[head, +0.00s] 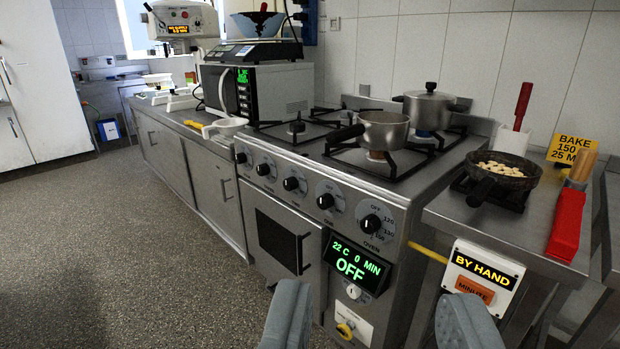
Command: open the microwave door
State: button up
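The microwave (262,92) is a white and dark box on the steel counter at the upper left, beyond the stove. Its dark front faces left and is seen at a steep angle, with a pale curved handle (222,90) and a lit green display. The door looks closed, though the angle hides most of it. My gripper (372,322) shows at the bottom edge as two grey-blue fingers set wide apart with nothing between them. It is in front of the stove, far from the microwave.
A stove (335,190) with knobs stands between my gripper and the microwave, carrying a saucepan (383,129) and a lidded pot (430,105). A frying pan (500,172) sits on the right counter. A scale (254,51) rests on the microwave. The floor (110,240) at left is clear.

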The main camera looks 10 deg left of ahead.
aim_at(215, 92)
jog(key=i+j+u, duration=0.1)
jog(key=i+j, duration=0.45)
jog(key=j, duration=0.35)
jog(key=i+j, duration=0.55)
jog(key=j, duration=0.3)
jog(key=i+j+u, duration=0.15)
jog(key=i+j, duration=0.45)
jog(key=j, duration=0.25)
jog(key=i+j, duration=0.6)
jog(key=j, duration=0.2)
jog(key=i+j+u, duration=0.15)
jog(key=i+j, duration=0.5)
jog(key=j, duration=0.15)
